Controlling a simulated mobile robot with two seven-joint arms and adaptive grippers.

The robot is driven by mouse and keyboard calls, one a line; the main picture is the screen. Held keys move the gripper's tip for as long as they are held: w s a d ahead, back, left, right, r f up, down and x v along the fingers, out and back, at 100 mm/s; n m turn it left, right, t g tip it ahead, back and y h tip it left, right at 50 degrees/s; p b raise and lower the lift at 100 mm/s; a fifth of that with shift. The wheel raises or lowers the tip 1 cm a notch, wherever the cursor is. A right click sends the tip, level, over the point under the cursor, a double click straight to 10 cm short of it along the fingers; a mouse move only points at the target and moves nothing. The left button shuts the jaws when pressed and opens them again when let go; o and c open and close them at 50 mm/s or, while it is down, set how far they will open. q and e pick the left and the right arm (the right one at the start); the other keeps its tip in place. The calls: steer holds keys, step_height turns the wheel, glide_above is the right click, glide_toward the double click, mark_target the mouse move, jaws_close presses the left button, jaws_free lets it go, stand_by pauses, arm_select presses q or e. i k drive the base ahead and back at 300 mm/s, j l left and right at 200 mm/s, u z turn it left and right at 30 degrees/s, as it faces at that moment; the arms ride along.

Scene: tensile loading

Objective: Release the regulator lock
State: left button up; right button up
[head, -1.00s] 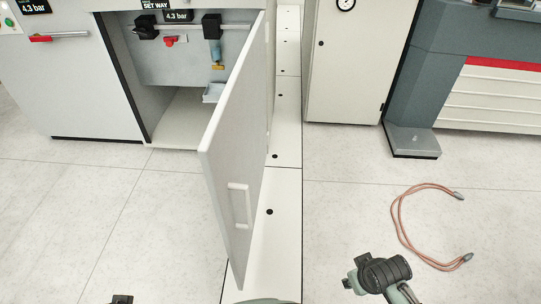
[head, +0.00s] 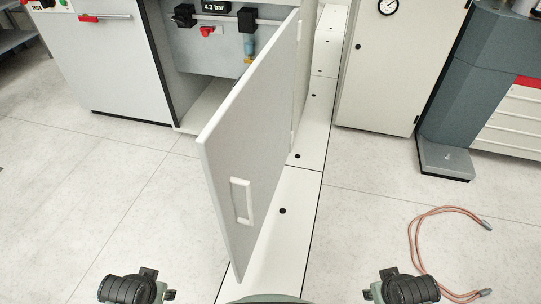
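The open cabinet at the top holds a pipe line with black blocks (head: 185,15), a red-handled valve (head: 208,31) and a blue-bodied unit with a yellow lower end (head: 249,48), which looks like the regulator. Its lock cannot be made out. A display above reads 4.3 bar (head: 217,6). The open cabinet door (head: 250,140) stands out towards me, just right of the blue unit. My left gripper (head: 170,295) is low at the left of the door and my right gripper (head: 369,293) low at its right. Both are far from the cabinet, and their fingers are too unclear to judge.
A red-handled lever (head: 90,18) is on the left machine front. A cabinet with a gauge (head: 388,6) and a dark grey machine (head: 455,100) stand at upper right. The floor left of the door is clear.

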mark_target(205, 32)
steer(key=k+j, duration=0.1)
steer(key=j, duration=0.35)
steer(key=j+z, duration=0.1)
steer(key=j, duration=0.4)
steer(key=k+j+z, duration=0.1)
steer(key=j, duration=0.35)
steer(key=j+z, duration=0.25)
steer(key=j, duration=0.9)
steer(key=i+j+z, duration=0.1)
steer(key=j, duration=0.5)
steer(key=i+j+z, duration=0.15)
steer(key=j, duration=0.45)
steer(key=i+j+z, duration=0.1)
steer(key=j, duration=0.5)
steer(key=i+j+z, duration=0.1)
steer(key=j, duration=0.55)
steer(key=i+j+z, duration=0.15)
steer(key=j, duration=0.45)
steer(key=i+l, duration=0.5)
steer(key=i, duration=0.25)
